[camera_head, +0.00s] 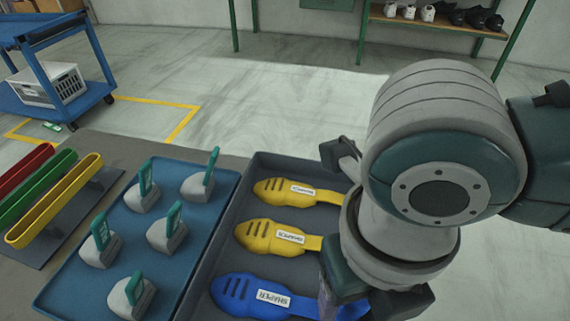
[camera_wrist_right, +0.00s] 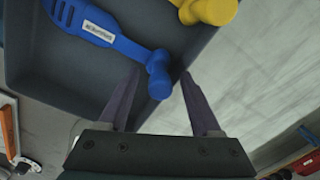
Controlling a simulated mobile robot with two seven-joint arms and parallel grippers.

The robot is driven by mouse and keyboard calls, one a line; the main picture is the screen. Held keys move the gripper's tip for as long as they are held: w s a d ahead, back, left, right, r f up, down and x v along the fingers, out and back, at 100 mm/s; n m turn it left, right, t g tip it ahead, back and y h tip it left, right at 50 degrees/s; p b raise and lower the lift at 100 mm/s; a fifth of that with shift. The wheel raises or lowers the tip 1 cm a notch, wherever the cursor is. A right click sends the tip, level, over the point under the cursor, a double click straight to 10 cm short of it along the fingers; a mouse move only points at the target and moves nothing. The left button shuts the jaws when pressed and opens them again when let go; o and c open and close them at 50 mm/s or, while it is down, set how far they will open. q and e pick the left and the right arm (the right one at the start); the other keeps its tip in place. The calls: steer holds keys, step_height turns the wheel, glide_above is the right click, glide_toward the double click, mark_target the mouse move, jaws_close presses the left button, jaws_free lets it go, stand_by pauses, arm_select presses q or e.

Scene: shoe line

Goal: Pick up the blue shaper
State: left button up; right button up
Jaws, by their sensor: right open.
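The blue shaper (camera_head: 232,291) lies in the grey tray (camera_head: 262,166) at the tray's near end, with a white label on its top. Its right end is hidden behind my right arm in the head view. My right gripper (camera_head: 335,296) is over that end. In the right wrist view the blue shaper (camera_wrist_right: 130,46) runs from the upper left to its knobbed end, which shows between the open fingers of the right gripper (camera_wrist_right: 160,78). I cannot tell whether the fingers touch it. My left gripper is not in view.
Two yellow shapers (camera_head: 270,238) lie beyond the blue one in the tray. A blue tray (camera_head: 190,252) to the left holds several grey pieces with green handles. Red, green and yellow loops (camera_head: 52,202) are further left. The tray's wall (camera_wrist_right: 185,52) is close to my right fingers.

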jaws_close()
stand_by(0.5)
